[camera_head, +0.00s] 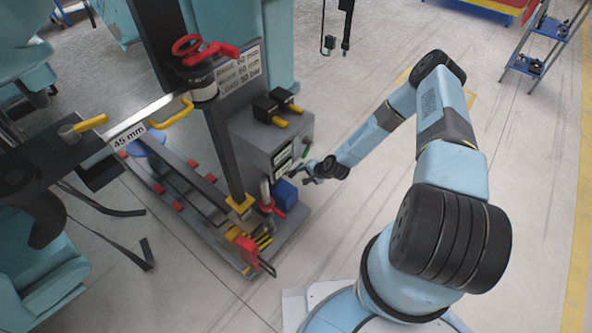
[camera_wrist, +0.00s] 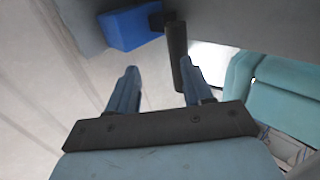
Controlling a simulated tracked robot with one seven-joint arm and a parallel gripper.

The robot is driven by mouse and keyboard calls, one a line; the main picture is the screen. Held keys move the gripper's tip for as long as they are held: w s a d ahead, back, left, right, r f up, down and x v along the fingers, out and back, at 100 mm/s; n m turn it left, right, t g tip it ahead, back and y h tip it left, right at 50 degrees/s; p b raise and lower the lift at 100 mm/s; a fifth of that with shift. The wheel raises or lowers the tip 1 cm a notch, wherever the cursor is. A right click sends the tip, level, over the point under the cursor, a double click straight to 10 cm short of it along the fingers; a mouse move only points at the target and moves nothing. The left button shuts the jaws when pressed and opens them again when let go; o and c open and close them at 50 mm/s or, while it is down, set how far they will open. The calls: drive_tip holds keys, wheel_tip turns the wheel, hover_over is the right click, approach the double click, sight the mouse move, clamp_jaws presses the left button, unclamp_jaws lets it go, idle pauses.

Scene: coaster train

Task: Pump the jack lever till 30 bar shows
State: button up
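My gripper (camera_head: 312,174) is beside the front of the grey machine stand, close to the small blue box (camera_head: 285,192). In the wrist view its two blue fingers (camera_wrist: 157,90) are apart with nothing shut between them. A dark round bar (camera_wrist: 176,45), probably the jack lever, comes down from the top beside the blue box (camera_wrist: 130,27). Its lower end reaches toward the gap, nearer the right finger; contact cannot be told. In the head view I cannot pick this bar out surely. Small displays (camera_head: 283,155) on the stand's panel are too small to read.
A sign (camera_head: 240,68) on the stand mentions load 30 bar. A red clamp (camera_head: 272,207) stands left of the blue box, with a red-handled part (camera_head: 247,250) below. Yellow-handled black levers (camera_head: 277,105) sit on top. The floor right of the stand is clear.

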drive_tip(key=s+d, duration=0.4)
drive_tip(key=d, duration=0.1)
drive_tip(key=shift+s, duration=0.3)
drive_tip(key=shift+c, duration=0.4)
